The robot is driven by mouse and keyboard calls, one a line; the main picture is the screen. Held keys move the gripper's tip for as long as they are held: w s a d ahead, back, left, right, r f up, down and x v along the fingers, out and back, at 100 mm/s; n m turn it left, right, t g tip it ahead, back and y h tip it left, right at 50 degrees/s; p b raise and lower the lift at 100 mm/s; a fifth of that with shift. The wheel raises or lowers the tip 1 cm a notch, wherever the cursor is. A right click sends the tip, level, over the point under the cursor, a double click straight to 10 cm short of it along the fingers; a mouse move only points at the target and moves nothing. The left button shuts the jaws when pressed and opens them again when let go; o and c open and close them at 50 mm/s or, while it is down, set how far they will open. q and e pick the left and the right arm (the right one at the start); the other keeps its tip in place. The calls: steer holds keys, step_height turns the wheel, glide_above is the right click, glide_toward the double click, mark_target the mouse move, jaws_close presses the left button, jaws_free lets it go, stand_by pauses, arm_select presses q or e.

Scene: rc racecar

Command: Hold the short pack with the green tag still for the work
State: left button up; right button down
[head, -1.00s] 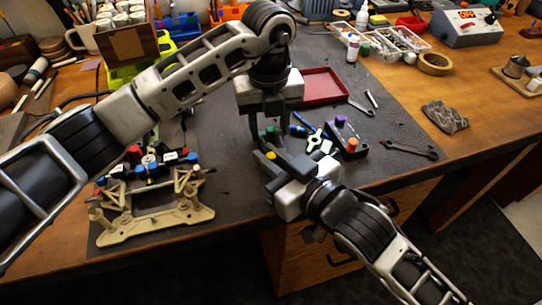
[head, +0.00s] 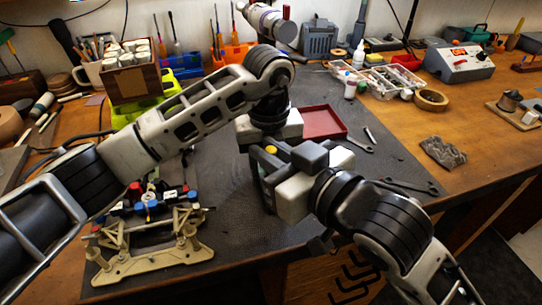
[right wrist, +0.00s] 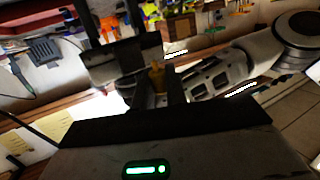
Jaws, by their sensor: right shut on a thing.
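My right gripper (head: 268,168) is raised in front of the mat's middle, directly in front of my left gripper (head: 257,140). It is shut on a small piece with a yellow top (head: 271,149), which also shows between the fingers in the right wrist view (right wrist: 157,75). The rest of that piece is hidden. My left gripper points down over the mat; its fingertips are mostly covered by the right one. No green tag can be made out now; the spot where the small packs lay is behind my right gripper.
A tan car chassis (head: 150,264) with blue and red parts stands at the left of the dark mat (head: 385,150). A red tray (head: 323,121) lies behind the grippers. Wrenches (head: 405,186), tape (head: 431,100) and a grey rag (head: 443,151) lie to the right.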

arm_select(q)
steer(key=o, duration=1.2)
step_height(320, 180, up, 12)
